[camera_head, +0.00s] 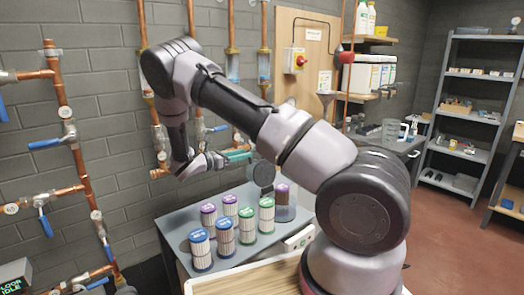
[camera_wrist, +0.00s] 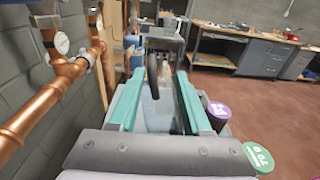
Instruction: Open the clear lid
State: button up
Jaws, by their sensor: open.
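A clear canister (camera_head: 291,212) stands at the back right of the grey bench, with a purple-topped filter (camera_head: 282,192) showing in it. A dark grey round piece (camera_head: 264,174) stands up on edge just left of the canister. I cannot tell whether it is the clear lid. My gripper (camera_head: 246,155) is above the back of the bench, over the filters and left of the canister. In the wrist view its teal fingers (camera_wrist: 162,80) are apart. Grey and dark shapes show between them, but I cannot tell what they are or whether anything touches.
Several pleated filters with blue, green and purple tops stand on the grey bench (camera_head: 180,232). Copper pipes (camera_head: 75,150) with blue-handled valves run along the wall at left. A wooden board with a red switch (camera_head: 300,61) is behind. Open floor (camera_head: 440,230) lies at right.

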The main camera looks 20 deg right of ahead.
jog(key=shift+n+t, duration=0.6)
jog(key=x, duration=1.1)
jog(key=shift+w+f, duration=0.4)
jog(key=shift+w, duration=0.05)
grip_shut()
jog(key=shift+a, duration=0.1)
dwell(0.4)
